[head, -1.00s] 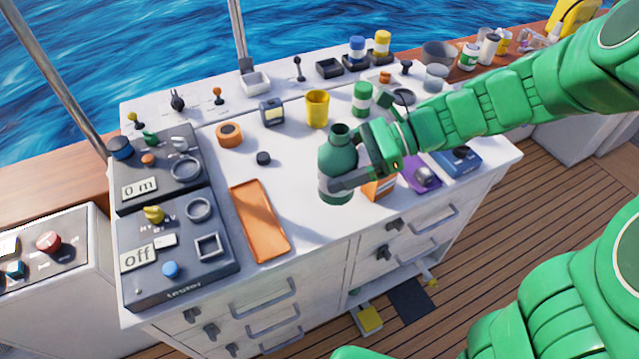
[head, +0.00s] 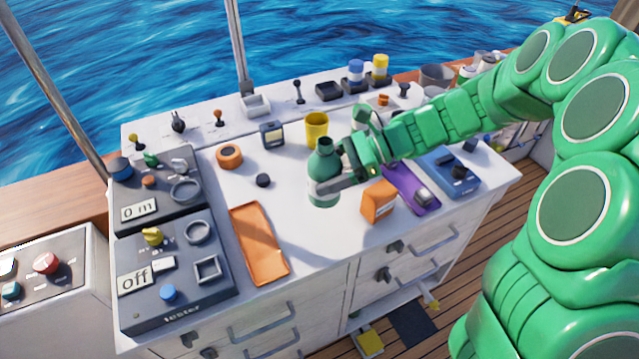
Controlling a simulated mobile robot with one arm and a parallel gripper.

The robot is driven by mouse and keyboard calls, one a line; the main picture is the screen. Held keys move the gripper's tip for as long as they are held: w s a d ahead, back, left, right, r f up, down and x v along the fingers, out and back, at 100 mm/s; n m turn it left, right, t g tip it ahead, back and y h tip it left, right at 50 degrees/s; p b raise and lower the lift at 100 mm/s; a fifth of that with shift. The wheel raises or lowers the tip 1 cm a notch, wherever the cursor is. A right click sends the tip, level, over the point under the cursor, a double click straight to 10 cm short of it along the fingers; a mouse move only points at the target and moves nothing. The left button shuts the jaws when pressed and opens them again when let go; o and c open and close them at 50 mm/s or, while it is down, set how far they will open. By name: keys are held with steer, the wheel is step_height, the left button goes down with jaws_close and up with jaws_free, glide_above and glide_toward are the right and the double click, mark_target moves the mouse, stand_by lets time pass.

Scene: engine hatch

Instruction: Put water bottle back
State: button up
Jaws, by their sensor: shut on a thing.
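The water bottle (head: 322,166) is dark green with a pale band low on its body and an open neck. It stands upright in the middle of the white counter top in the head view. My gripper (head: 337,182) is shut on the bottle from its right side. One dark finger shows across the front of the bottle; the other finger is hidden. I cannot tell whether the bottle's base touches the counter or hangs just above it.
An orange box (head: 379,202) stands just right of the bottle, with a purple item (head: 410,188) and a blue device (head: 447,170) beyond. A yellow cup (head: 316,128) is behind. An orange tray (head: 259,246) lies front left. Between tray and bottle the counter is clear.

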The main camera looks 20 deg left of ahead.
steer(key=shift+w+a+f, duration=0.4)
steer(key=shift+w+f, duration=0.2)
steer(key=shift+f, duration=0.8)
steer(key=shift+w+a+f, duration=0.45)
steer(key=shift+w+f, duration=0.2)
steer(key=shift+f, duration=0.8)
steer(key=shift+w+a+f, duration=0.4)
steer(key=shift+w+f, duration=0.2)
steer(key=shift+f, duration=0.8)
steer(key=shift+f, duration=0.1)
steer(key=o, duration=1.2)
steer(key=shift+w+d, duration=0.1)
steer(key=v, duration=1.1)
steer(key=shift+w+d+r, duration=0.15)
steer(key=shift+d+r, duration=0.1)
steer(key=shift+d, duration=0.05)
